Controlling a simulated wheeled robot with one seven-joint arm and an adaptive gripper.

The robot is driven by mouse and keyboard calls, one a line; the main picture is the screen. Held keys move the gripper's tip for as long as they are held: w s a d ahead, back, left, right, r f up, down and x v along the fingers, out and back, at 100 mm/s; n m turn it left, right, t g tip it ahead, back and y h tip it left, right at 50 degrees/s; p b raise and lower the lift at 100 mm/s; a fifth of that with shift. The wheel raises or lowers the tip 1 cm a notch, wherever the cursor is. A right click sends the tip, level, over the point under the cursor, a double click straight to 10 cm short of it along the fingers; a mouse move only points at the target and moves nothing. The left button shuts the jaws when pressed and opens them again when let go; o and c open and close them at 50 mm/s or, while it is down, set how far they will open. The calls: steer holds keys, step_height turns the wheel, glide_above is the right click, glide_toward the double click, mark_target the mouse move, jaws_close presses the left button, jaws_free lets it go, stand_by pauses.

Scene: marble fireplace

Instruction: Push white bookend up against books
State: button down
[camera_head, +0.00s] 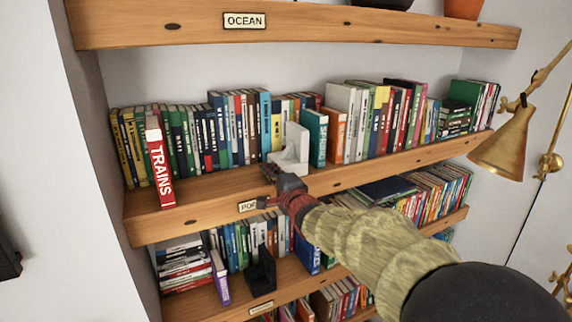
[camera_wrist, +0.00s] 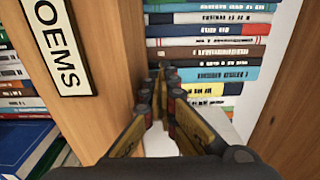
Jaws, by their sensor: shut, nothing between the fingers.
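The white bookend (camera_head: 293,143) stands upright on the middle shelf, left of a teal book (camera_head: 314,138) and in front of other books. I cannot tell whether it touches the books. My gripper (camera_head: 271,171) is at the front edge of that shelf, at the low left end of the bookend. Whether they touch is unclear. In the wrist view my gripper (camera_wrist: 165,82) has its fingertips together with nothing between them, pointing at a row of books (camera_wrist: 212,55). A pale surface shows beside and between the fingers; I cannot tell if it is the bookend.
A red "TRAINS" book (camera_head: 160,168) stands forward at the shelf's left. The "POEMS" label (camera_wrist: 58,45) is on the shelf edge close to my gripper. The "OCEAN" shelf (camera_head: 180,22) is above. A brass lamp (camera_head: 503,140) hangs at the right.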

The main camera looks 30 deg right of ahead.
steer(key=shift+d+p, duration=1.6)
steer(key=shift+d, duration=1.3)
steer(key=shift+d+p, duration=0.45)
steer(key=shift+d, duration=0.25)
steer(key=shift+d+f, duration=0.1)
steer(key=shift+d, duration=0.15)
steer(key=shift+a, duration=0.1)
steer(key=shift+a+b, duration=0.4)
steer(key=shift+a, duration=1.3)
